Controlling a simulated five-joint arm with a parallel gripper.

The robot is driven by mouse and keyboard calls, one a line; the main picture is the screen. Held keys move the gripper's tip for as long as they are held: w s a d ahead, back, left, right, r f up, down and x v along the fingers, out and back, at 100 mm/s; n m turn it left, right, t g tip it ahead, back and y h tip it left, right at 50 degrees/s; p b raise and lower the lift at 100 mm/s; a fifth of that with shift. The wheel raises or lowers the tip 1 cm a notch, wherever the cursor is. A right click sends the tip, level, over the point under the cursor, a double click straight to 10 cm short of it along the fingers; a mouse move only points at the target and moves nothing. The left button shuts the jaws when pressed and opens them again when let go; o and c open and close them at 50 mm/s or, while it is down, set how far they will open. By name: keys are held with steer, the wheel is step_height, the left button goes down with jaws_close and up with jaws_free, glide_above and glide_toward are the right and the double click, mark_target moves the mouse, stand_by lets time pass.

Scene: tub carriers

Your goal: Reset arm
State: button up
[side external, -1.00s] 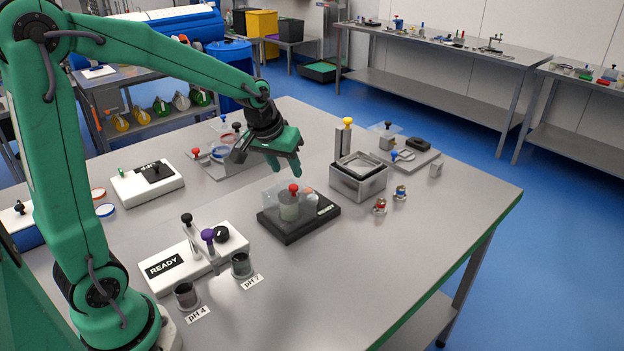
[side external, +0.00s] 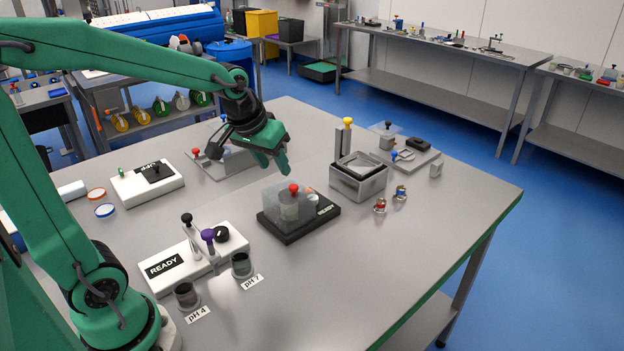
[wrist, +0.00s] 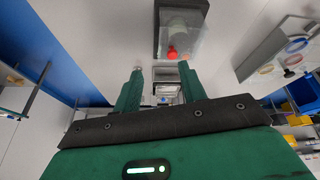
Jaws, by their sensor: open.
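My green arm reaches over the bench from the left in the side view. My gripper (side external: 274,165) hangs above the bench, behind and left of a black-based device, apart from it and from everything else. Its jaws are open with nothing between them. In the wrist view my gripper (wrist: 157,75) shows two green fingers spread apart. The black-based device (side external: 318,222) has a clear cover and a red knob (side external: 293,188). The red knob also shows in the wrist view (wrist: 172,53), just beyond the fingertips.
A metal tub (side external: 358,184) with a yellow-knobbed post (side external: 347,123) stands right of the device. The READY unit (side external: 170,266) and two small cups (side external: 242,264) (side external: 186,295) are in front. A white box (side external: 147,183) stands at left. The bench's front right is clear.

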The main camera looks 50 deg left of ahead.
steer(key=s+d+r+m, duration=0.1)
steer(key=s+d, duration=0.1)
steer(key=s, duration=0.5)
steer(key=s+d+r+m, duration=0.1)
steer(key=s+d+m, duration=0.1)
steer(key=s, duration=0.5)
steer(key=shift+s+d+r+t+h, duration=0.25)
steer(key=shift+s+r+t+h, duration=0.05)
steer(key=shift+r+t, duration=0.1)
steer(key=shift+c, duration=0.4)
